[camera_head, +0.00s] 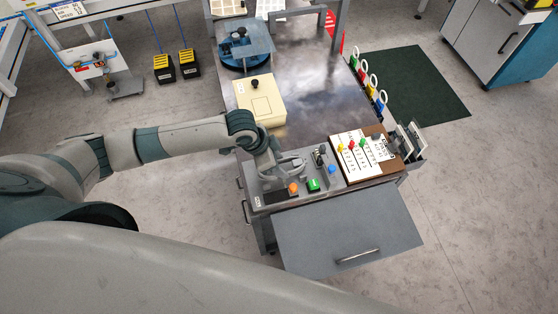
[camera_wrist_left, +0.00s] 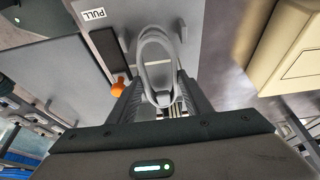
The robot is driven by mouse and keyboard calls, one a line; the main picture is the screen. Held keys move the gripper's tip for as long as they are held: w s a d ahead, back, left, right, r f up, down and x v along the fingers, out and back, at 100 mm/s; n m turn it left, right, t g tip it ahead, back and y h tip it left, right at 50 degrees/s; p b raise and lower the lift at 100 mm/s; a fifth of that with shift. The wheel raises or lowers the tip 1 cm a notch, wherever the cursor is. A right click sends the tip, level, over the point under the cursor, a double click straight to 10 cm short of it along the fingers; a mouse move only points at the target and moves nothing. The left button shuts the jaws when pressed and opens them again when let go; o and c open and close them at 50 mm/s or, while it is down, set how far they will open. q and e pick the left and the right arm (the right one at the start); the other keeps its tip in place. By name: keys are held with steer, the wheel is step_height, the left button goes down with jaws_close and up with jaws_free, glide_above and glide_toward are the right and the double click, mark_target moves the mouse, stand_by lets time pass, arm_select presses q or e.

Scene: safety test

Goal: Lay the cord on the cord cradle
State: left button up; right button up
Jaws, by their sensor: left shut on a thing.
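My left gripper (camera_head: 288,170) is over the left part of the grey control panel (camera_head: 298,190). In the left wrist view its fingers (camera_wrist_left: 161,99) are shut on a pale grey loop (camera_wrist_left: 143,62), which looks like the cord. The loop stands out beyond the fingertips over the panel; whether it touches the panel is unclear. I cannot tell which part is the cord cradle. My right gripper is not in view.
An orange knob (camera_head: 293,188), a green button (camera_head: 313,184) and a blue knob (camera_head: 332,169) stand on the panel. A cream box (camera_head: 259,101) is behind the gripper. A board with coloured pegs (camera_head: 358,154) is at right. The dark tabletop (camera_head: 310,75) has free room.

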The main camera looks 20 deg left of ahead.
arm_select(q)
steer(key=shift+f, duration=0.7)
steer(key=o, duration=1.2)
steer(key=shift+o, duration=0.2)
steer(key=shift+r, duration=0.1)
steer(key=b+v, duration=0.3)
steer(key=v, duration=1.4)
steer(key=shift+r, duration=0.1)
